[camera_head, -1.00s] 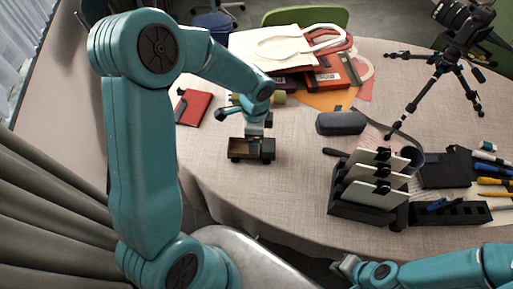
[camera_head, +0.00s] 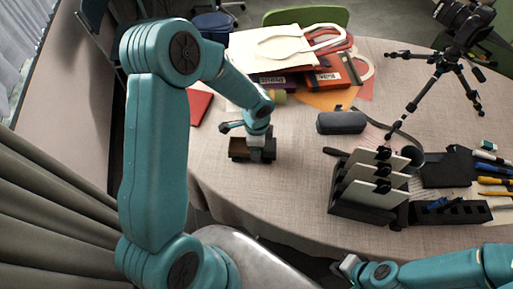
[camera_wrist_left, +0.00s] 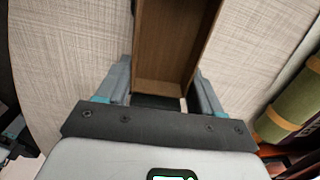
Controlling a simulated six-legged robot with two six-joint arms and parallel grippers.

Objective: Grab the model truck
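The model truck (camera_head: 238,150), with a brown open bed and dark body, stands on the table near its front left edge. In the left wrist view its wooden bed (camera_wrist_left: 172,40) runs up between my fingers. My left gripper (camera_head: 262,152) is low over the truck's right end and hides part of it. In the left wrist view the fingers of my left gripper (camera_wrist_left: 163,80) are apart, one on each side of the truck. I cannot tell whether they touch it. My right gripper (camera_head: 347,266) is at the bottom, off the table's front edge; its fingers are too small to judge.
A black rack with upright plates (camera_head: 368,185) stands right of the truck. A grey case (camera_head: 341,122) and a red book (camera_head: 199,106) lie behind it. Bags (camera_head: 285,45) and a camera tripod (camera_head: 436,75) are farther back. The cloth between truck and rack is clear.

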